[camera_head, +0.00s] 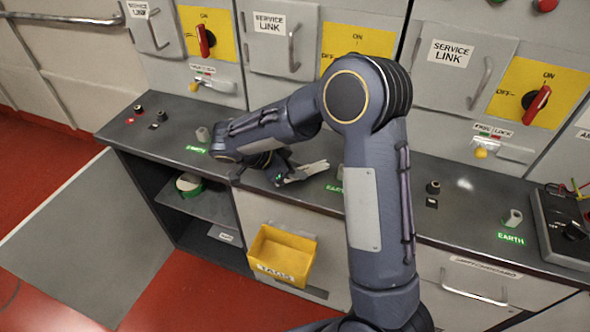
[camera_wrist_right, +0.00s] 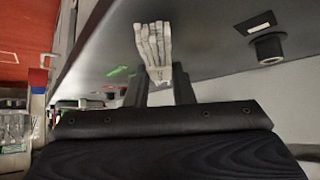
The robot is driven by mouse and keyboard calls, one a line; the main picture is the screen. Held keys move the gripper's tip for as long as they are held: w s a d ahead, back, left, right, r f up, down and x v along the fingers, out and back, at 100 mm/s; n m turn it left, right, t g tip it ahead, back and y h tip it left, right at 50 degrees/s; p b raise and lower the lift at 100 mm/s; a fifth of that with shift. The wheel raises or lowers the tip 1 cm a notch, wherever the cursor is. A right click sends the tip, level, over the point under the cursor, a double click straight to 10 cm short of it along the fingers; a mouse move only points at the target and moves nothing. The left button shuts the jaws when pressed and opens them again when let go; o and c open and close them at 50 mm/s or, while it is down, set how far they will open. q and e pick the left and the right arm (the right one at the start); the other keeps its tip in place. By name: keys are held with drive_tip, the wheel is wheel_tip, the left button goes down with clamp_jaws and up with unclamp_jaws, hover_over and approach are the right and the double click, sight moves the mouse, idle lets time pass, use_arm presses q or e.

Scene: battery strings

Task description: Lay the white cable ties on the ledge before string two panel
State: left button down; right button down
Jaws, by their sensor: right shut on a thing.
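My right gripper (camera_head: 287,177) is over the grey ledge (camera_head: 420,190), in front of the middle service link panel (camera_head: 276,38). It is shut on the white cable ties (camera_head: 312,169), whose free ends point right in the head view. In the right wrist view the bundle of cable ties (camera_wrist_right: 154,45) stands out from between the two dark fingers (camera_wrist_right: 161,88). The ties are low over the ledge; I cannot tell whether they touch it. My arm hides part of the ledge and panel. My left gripper is not in view.
Small posts and green EARTH labels (camera_head: 511,239) stand along the ledge. A dark instrument (camera_head: 563,228) is at the right end. A yellow bin (camera_head: 282,256) hangs on the front below the gripper. An open cabinet (camera_head: 190,225) holds a green-and-white roll (camera_head: 189,184).

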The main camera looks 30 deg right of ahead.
drive_tip(key=shift+f, duration=0.5)
drive_tip(key=shift+f, duration=0.1)
drive_tip(key=c, duration=1.2)
unclamp_jaws()
drive_tip(key=shift+c, duration=0.2)
